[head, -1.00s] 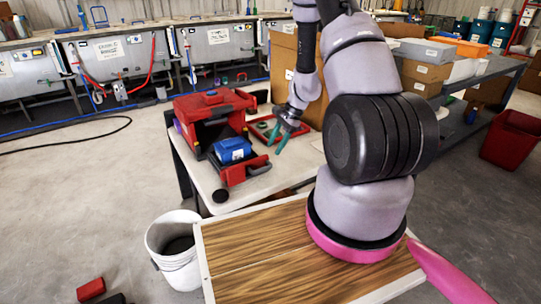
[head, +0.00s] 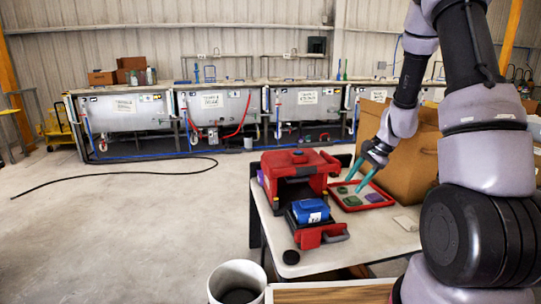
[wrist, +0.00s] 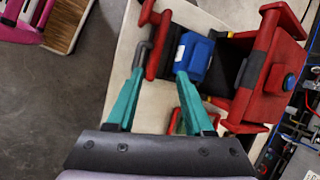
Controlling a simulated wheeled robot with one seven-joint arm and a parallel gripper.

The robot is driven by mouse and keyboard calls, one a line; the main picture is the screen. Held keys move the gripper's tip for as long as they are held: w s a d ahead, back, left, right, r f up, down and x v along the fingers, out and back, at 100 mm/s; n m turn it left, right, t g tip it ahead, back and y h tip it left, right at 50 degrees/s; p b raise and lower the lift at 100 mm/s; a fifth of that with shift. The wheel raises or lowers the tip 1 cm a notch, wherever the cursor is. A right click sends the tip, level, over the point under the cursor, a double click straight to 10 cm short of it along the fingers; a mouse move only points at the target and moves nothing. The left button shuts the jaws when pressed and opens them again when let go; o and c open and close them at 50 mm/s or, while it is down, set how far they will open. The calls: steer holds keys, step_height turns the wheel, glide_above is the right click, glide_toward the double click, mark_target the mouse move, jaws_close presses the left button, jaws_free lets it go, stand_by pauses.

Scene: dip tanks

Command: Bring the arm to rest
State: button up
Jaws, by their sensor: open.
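My gripper (head: 357,184) hangs at the end of my bent arm, above the table (head: 370,245) near a red tray (head: 388,204). Its two teal fingers are spread apart with nothing between them. In the wrist view, the open fingers (wrist: 163,62) point toward a red machine (wrist: 252,95) and a blue block (wrist: 193,57). The red machine (head: 290,160) and blue block (head: 310,211) also show in the head view, left of my gripper. I cannot tell the exact height of the fingertips above the table.
A large cardboard box (head: 410,155) stands right behind my gripper. The red tray holds green pieces (head: 373,197). A white bucket (head: 237,282) stands on the floor in front of the table. Grey tanks (head: 215,115) line the back wall.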

steer(key=s+a+r+n+t, duration=0.15)
steer(key=s+r, duration=0.25)
steer(key=r, duration=0.5)
steer(key=s+a+r+n+t, duration=0.1)
steer(key=s+a+r+n, duration=0.2)
steer(key=r, duration=0.7)
steer(key=s+r+n+t+h, duration=0.2)
steer(key=s+r+n+t, duration=0.1)
steer(key=s+r, duration=0.8)
steer(key=shift+s+a+n+h, duration=0.15)
steer(key=shift+s+n+h, duration=0.35)
steer(key=shift+s, duration=1.8)
